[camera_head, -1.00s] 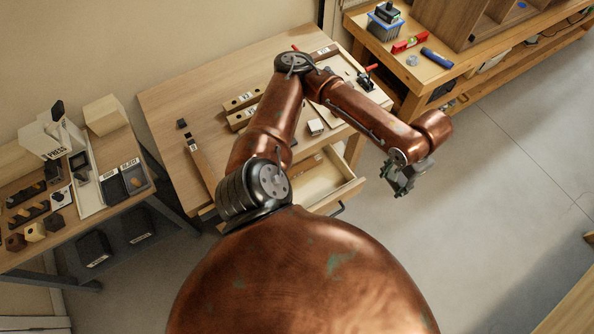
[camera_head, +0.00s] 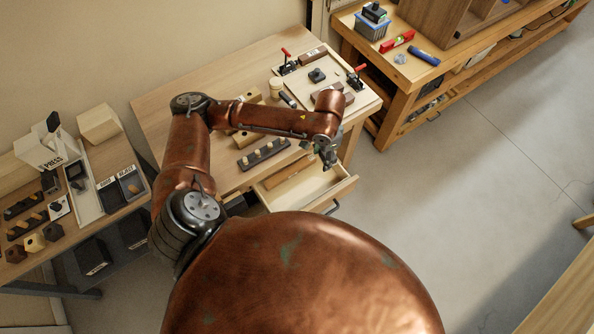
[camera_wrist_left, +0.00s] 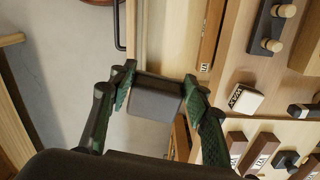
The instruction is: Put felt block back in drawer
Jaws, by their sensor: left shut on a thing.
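My left gripper (camera_head: 328,158) hangs over the right part of the open drawer (camera_head: 338,193) in the head view. In the left wrist view the left gripper (camera_wrist_left: 157,88) is shut on a dark grey block, the felt block (camera_wrist_left: 155,98), held between its green-lined fingers. The block is above the drawer, whose pale inside (camera_wrist_left: 172,40) shows behind it; the exact height cannot be told. A brown wooden strip (camera_head: 287,172) lies in the drawer. My right gripper is not in view.
The bench top behind the drawer holds a dark rack with pale pegs (camera_head: 264,154), a pale tray with toggle clamps and blocks, and a labelled white block (camera_wrist_left: 244,98). A side table (camera_head: 85,215) stands left, a tool bench (camera_head: 400,85) back right. Open floor lies right.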

